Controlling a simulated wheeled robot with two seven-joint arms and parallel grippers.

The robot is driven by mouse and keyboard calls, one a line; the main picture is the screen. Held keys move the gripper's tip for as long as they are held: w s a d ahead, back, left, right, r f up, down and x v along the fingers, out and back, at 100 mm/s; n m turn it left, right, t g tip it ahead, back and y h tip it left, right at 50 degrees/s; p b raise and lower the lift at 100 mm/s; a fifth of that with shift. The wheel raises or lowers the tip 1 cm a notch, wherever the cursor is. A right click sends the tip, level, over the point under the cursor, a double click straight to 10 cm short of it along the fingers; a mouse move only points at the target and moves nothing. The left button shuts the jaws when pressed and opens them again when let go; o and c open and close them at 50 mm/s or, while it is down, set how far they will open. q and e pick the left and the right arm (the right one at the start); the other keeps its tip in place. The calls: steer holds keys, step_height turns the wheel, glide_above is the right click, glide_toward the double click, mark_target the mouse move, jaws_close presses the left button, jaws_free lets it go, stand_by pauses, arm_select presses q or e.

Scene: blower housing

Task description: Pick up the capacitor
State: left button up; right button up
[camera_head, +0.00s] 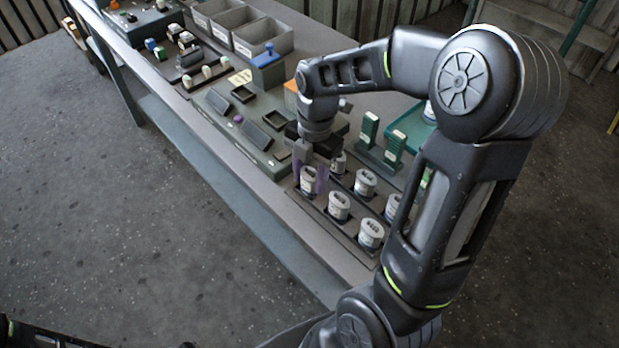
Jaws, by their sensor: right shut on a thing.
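Several capacitors, white-topped short cylinders with dark markings, stand upright in a dark tray (350,222) at the near edge of the bench. My right gripper (309,176) reaches down over the tray's left end. Its purple-tipped fingers are shut on the capacitor (308,188) at that corner, one finger on each side. This capacitor lines up with its row, at or very near its place in the tray; its base is hard to see. Other capacitors stand beside it, such as one in the same row (339,207). My left gripper is not in view.
A grey-green fixture (215,103) with dark recesses lies left of the tray. Green upright parts (369,128) stand behind the tray, near a green bin (412,125). Grey bins (262,40) and small parts are farther back. My right arm hides the bench's right part.

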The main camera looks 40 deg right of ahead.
mark_target(309, 173)
step_height(309, 173, up, 10)
steer(key=shift+f+b, duration=0.1)
steer(key=shift+b, duration=0.45)
steer(key=shift+w, duration=0.1)
stand_by(0.3)
steer(key=w+a+f+m+t, duration=0.1)
steer(key=w+a+m, duration=0.3)
steer(key=m, duration=0.5)
steer(key=shift+w+a+f, duration=0.3)
steer(key=shift+w+f, duration=0.2)
steer(key=shift+w, duration=0.7)
steer(key=shift+o, duration=0.2)
steer(key=w+a+f+m+h, duration=0.1)
steer(key=w+a+f+m, duration=0.1)
steer(key=w+a+m, duration=0.4)
steer(key=a+m, duration=0.1)
steer(key=m, duration=0.3)
steer(key=shift+w+a+f+m+t, duration=0.3)
steer(key=shift+m+t, duration=0.1)
steer(key=shift+w+a+f+m, duration=0.1)
steer(key=shift+w+a+m, duration=0.3)
steer(key=shift+m, duration=0.3)
steer(key=shift+c, duration=0.2)
steer(key=shift+s+a, duration=0.1)
